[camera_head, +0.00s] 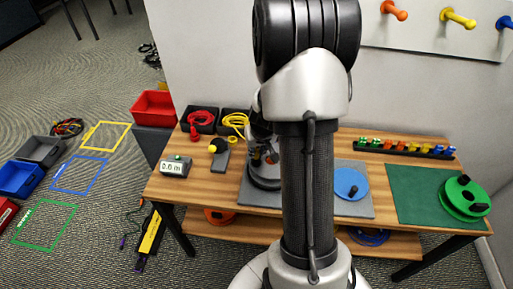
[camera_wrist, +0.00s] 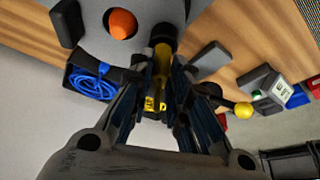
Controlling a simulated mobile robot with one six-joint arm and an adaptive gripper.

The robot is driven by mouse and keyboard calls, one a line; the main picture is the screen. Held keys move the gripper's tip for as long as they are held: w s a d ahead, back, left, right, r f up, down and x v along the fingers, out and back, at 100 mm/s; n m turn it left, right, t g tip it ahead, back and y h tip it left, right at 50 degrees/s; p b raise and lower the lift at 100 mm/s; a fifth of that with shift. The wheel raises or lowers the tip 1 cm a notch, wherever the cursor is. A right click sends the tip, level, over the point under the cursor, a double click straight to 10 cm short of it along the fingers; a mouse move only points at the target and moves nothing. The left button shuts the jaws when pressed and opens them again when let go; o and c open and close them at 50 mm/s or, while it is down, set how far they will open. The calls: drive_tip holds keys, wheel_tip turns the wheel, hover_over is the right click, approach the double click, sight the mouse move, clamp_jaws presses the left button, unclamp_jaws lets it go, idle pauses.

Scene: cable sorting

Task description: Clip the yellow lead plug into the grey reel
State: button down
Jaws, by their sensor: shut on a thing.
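The grey reel (camera_head: 262,183) lies on a grey mat on the workbench, partly hidden behind my arm. In the wrist view the reel (camera_wrist: 88,37) fills the upper left, with an orange knob (camera_wrist: 122,24) on it. My gripper (camera_wrist: 162,82) is shut on the yellow lead plug (camera_wrist: 162,58). The plug points toward the reel's edge, beside a dark clip-like part. I cannot tell whether it is seated there. In the head view my gripper (camera_head: 262,143) is just above the reel, and the plug is hidden.
Black bins hold red cable (camera_head: 201,118) and yellow cable (camera_head: 236,121). A yellow-knobbed lever (camera_head: 218,155) and a display box (camera_head: 175,167) stand left of the reel. A blue reel (camera_head: 350,183) and a green reel (camera_head: 465,197) lie to the right. Blue cable (camera_wrist: 92,82) shows in the wrist view.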

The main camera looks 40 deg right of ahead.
drive_tip(key=shift+f, duration=0.15)
idle(0.3)
drive_tip(key=c, duration=1.4)
unclamp_jaws()
drive_tip(key=shift+c, duration=0.2)
drive_tip(key=v, duration=1.2)
drive_tip(key=shift+w+a, duration=0.1)
